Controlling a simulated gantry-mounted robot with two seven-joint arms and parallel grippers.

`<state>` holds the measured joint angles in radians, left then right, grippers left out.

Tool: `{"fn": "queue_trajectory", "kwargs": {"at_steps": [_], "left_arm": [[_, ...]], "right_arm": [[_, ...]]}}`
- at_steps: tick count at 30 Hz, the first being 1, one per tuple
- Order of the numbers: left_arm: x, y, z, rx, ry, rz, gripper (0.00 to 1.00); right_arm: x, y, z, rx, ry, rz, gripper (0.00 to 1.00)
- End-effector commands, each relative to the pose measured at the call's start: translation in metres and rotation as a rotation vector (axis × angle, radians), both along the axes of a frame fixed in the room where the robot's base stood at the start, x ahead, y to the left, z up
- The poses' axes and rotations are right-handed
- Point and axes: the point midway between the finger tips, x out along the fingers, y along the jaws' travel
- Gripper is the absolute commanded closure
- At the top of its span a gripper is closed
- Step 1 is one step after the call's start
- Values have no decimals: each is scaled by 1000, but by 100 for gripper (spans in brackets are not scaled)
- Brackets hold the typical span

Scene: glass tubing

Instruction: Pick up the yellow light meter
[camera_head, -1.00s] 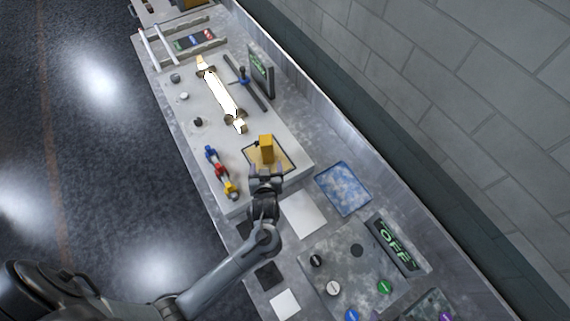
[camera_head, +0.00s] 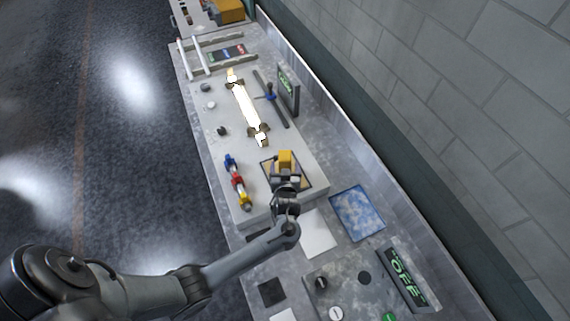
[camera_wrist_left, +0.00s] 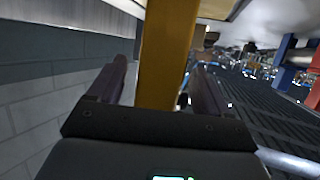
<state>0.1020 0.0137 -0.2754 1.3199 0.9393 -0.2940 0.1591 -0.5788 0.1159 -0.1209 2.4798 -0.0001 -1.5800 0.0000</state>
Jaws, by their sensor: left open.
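The yellow light meter (camera_head: 286,158) stands upright on a square pad with a tan face and dark border (camera_head: 304,182). My left gripper (camera_head: 286,172) is right at the meter, on its near side, and partly hides its lower part. In the left wrist view, the yellow meter (camera_wrist_left: 166,55) rises between the two dark fingers (camera_wrist_left: 158,88) of my left gripper. The fingers are open, with the meter between them and a visible gap on the left side. My right gripper is not in view.
A glowing tube (camera_head: 246,105) lies on the raised grey board behind. Red, blue and yellow pieces (camera_head: 237,183) stand left of the pad. A blue patterned tile (camera_head: 357,214), a white square (camera_head: 319,234) and an OFF display (camera_head: 405,277) are nearer. A wall runs along the right.

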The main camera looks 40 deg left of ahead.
Motion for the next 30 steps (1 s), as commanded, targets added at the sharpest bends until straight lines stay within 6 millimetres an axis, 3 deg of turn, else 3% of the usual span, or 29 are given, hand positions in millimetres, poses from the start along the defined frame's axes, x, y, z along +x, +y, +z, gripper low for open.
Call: {"fn": "queue_trajectory", "kwargs": {"at_steps": [6,15,27,30], "left_arm": [[16,14,-7,1,1,0,21],[18,16,-9,-1,-1,1,21],[18,15,-9,-1,0,0,81],[18,15,-8,-1,-1,1,88]], "right_arm": [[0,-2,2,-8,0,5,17],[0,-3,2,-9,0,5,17],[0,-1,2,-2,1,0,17],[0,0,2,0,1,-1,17]]}}
